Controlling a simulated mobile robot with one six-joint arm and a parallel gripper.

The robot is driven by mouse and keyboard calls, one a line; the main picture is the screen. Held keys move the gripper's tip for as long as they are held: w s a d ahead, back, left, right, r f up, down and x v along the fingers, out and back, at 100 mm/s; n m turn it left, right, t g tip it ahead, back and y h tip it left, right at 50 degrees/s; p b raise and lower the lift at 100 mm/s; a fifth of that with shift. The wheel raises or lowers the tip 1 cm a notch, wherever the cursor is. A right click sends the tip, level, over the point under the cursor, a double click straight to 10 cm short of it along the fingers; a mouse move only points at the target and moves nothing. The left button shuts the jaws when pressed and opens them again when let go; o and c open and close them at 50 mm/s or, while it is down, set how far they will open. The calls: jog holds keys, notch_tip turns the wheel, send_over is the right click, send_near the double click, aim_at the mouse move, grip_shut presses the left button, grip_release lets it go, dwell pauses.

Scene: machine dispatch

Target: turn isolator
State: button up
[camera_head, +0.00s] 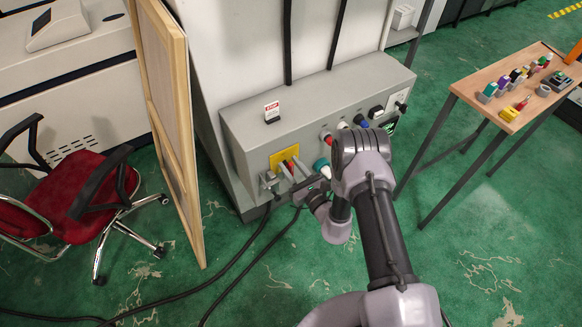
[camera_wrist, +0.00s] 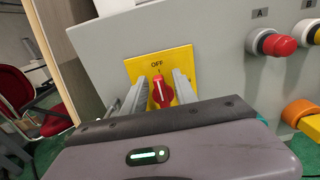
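The isolator is a red rotary knob (camera_wrist: 161,92) on a yellow plate (camera_wrist: 178,58) marked OFF at the top. Its white pointer line stands nearly upright, towards OFF. In the head view the yellow plate (camera_head: 284,156) is on the front of a grey panel box, and the knob is partly hidden by my fingers. My gripper (camera_wrist: 158,85) is open, with one grey finger on each side of the knob. Slim gaps seem to show between fingers and knob; I cannot tell whether either touches. My gripper also shows in the head view (camera_head: 284,176).
The grey box (camera_head: 240,135) carries a red button A (camera_wrist: 277,44) and more connectors to the right. A small sign (camera_head: 272,112) stands on top. A wooden-framed panel (camera_head: 165,110) and a red chair (camera_head: 80,195) are left. Black cables cross the floor. A table (camera_head: 470,84) stands right.

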jog(key=shift+s, duration=0.1)
grip_shut()
